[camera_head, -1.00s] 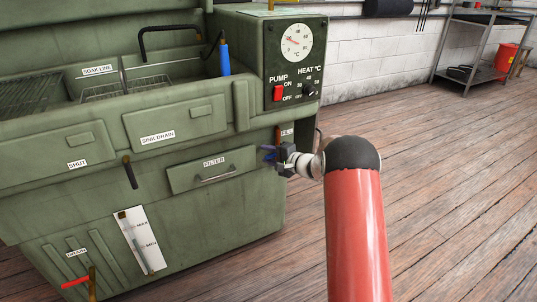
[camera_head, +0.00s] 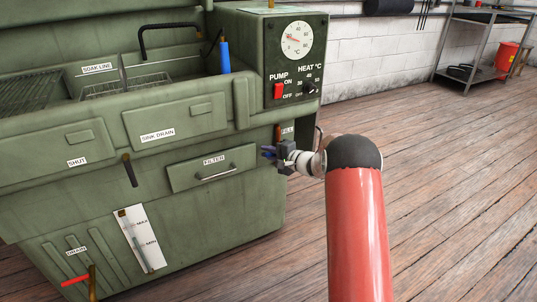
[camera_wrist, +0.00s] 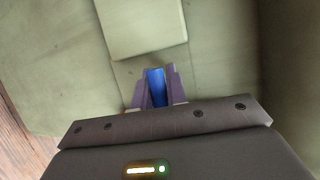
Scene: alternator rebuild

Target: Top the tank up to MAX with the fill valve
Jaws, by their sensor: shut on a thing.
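The green wash tank (camera_head: 230,225) fills the left and middle of the head view. Its white level gauge (camera_head: 131,222) has MAX and MIN marks; the level is too small to read. A FILL label (camera_head: 287,130) and a brownish pipe (camera_head: 277,133) are at the tank's right front corner. My gripper (camera_head: 269,152) is just below them, beside the FILTER drawer. In the wrist view, its fingers (camera_wrist: 155,90) are shut on a blue fill valve handle (camera_wrist: 155,86). The valve body is hidden behind my gripper in the head view.
The FILTER drawer (camera_head: 212,168) is left of my gripper. The red DRAIN lever (camera_head: 75,281) is low at the left. The control panel (camera_head: 294,62) with dial and red pump switch is above. Wooden floor (camera_head: 450,190) lies clear to the right.

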